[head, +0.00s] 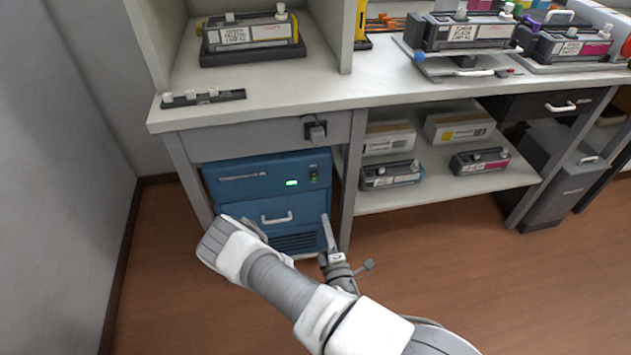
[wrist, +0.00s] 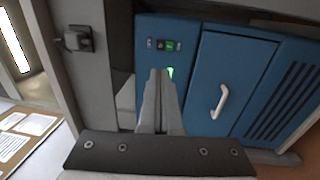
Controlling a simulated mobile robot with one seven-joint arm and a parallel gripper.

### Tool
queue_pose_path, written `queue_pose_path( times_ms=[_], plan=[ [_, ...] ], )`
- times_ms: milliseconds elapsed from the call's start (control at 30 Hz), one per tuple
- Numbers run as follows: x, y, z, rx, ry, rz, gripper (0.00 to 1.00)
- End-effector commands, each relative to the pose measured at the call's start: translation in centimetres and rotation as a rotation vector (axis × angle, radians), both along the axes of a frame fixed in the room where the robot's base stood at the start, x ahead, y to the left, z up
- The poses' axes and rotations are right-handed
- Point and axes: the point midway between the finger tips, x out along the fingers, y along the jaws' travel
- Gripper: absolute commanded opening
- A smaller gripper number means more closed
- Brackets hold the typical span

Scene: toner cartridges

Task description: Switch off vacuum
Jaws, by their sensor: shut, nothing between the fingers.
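The vacuum is a blue cabinet unit (head: 230,185) under the bench. Its green display (head: 292,183) is lit, and a small dark switch panel (head: 313,177) with a green mark sits to the right of it. In the wrist view the vacuum (wrist: 235,65) appears turned on its side, with the switch panel (wrist: 167,45) just beyond the fingertips and the green display (wrist: 170,72) partly hidden by them. My gripper (head: 325,217) is in front of the vacuum's right edge, below the switch. Its fingers (wrist: 158,72) are shut and empty; contact with the vacuum is not visible.
The vacuum's front has a white handle (head: 277,218) and dark vents. A power outlet with a plug (head: 315,130) is above it. The bench leg (head: 352,180) stands close on its right, and a shelf (head: 430,195) with cartridges and boxes lies beyond. Open wooden floor is in front.

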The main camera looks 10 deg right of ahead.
Motion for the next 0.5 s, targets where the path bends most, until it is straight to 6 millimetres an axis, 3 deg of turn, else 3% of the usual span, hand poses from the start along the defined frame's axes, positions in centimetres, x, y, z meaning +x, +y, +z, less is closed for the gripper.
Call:
queue_pose_path(
  times_ms=[267,500],
  plan=[
    [0.7,0.0,0.1,0.003,-0.002,-0.002,0.0],
    [4.7,0.0,0.4,0.004,-0.005,-0.002,0.0]
  ],
)
